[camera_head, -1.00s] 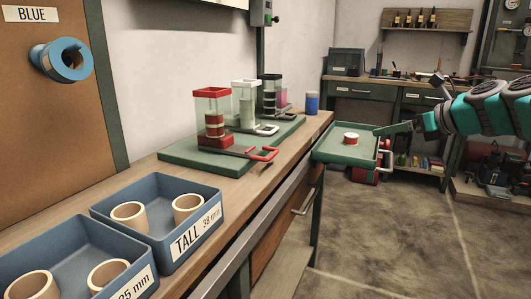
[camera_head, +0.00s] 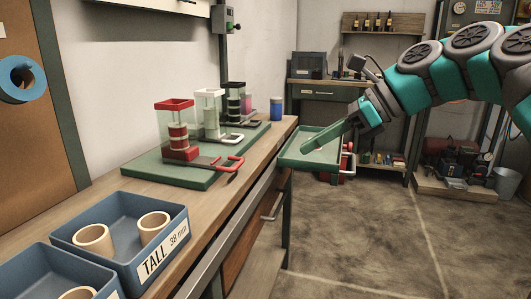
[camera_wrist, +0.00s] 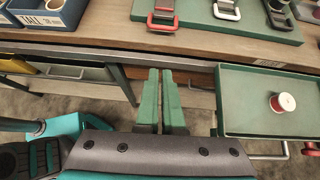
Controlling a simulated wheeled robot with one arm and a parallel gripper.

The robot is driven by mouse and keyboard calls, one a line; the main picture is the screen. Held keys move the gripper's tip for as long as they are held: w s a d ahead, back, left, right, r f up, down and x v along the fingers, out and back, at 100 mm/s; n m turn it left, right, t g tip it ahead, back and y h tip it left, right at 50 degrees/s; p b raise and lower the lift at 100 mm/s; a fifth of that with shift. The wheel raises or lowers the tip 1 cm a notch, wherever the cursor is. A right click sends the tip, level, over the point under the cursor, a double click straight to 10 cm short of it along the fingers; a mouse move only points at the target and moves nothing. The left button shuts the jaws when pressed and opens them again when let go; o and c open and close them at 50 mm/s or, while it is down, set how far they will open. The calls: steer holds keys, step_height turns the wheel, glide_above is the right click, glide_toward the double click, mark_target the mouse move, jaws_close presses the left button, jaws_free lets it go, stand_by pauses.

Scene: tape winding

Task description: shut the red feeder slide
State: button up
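The red feeder (camera_head: 176,130) has a clear hopper with a red rim and stands at the near end of a green base on the bench. Its slide (camera_head: 205,161) sticks out toward the bench front, ending in a red U-shaped handle (camera_head: 229,164). In the wrist view the handle (camera_wrist: 161,26) is ahead, beyond the fingertips and apart from them. My gripper (camera_head: 306,148) is over the green tray in the head view, pointing left and down. In the wrist view its green fingers (camera_wrist: 161,72) lie side by side, shut with nothing visible between them.
White and black feeders (camera_head: 210,115) (camera_head: 236,103) stand behind the red one. The green tray (camera_wrist: 235,85) at the bench front holds a red-and-white reel (camera_wrist: 283,103). Blue bins (camera_head: 125,212) with cardboard cores stand at the near left. A blue cup (camera_head: 276,108) stands far along the bench.

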steer(key=b+x, duration=0.1)
steer(key=x, duration=0.9)
steer(key=shift+w+a, duration=0.1)
steer(key=shift+a, duration=0.05)
jaws_close()
steer(key=shift+w+a+r, duration=0.15)
steer(key=shift+w+a, duration=0.05)
steer(key=shift+a, duration=0.35)
steer(key=shift+w+a+r, duration=0.15)
steer(key=shift+w+a, duration=0.05)
steer(key=shift+a, duration=0.35)
steer(key=shift+w+a+r, duration=0.15)
steer(key=shift+w+a, duration=0.05)
steer(key=shift+a, duration=0.4)
